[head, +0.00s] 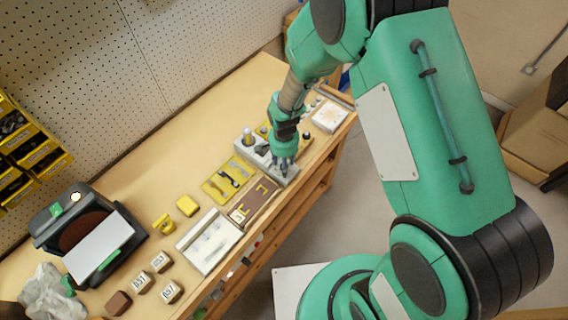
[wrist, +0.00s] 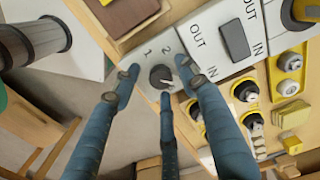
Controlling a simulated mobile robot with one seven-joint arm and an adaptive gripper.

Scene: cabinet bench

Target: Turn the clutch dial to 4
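The clutch dial (wrist: 160,76) is a small dark round knob on a light grey plate (wrist: 157,50) in the wrist view. The digits 1 and 2 show beside it; other marks are hidden by my fingers. A small pale mark shows on the knob, but I cannot tell which digit it points to. My gripper (wrist: 158,78) has its three blue fingers spread around the dial, with gaps visible between fingertips and knob. In the head view my gripper (head: 284,166) points down at a grey block (head: 281,179) near the bench's front edge, and hides the dial.
A rocker switch (wrist: 235,41) on a plate marked OUT and IN sits beside the dial. Yellow trays (head: 226,180), a brown board (head: 252,203) and a white panel (head: 209,241) lie along the bench to the left. A white-topped box (head: 328,117) stands beyond my gripper.

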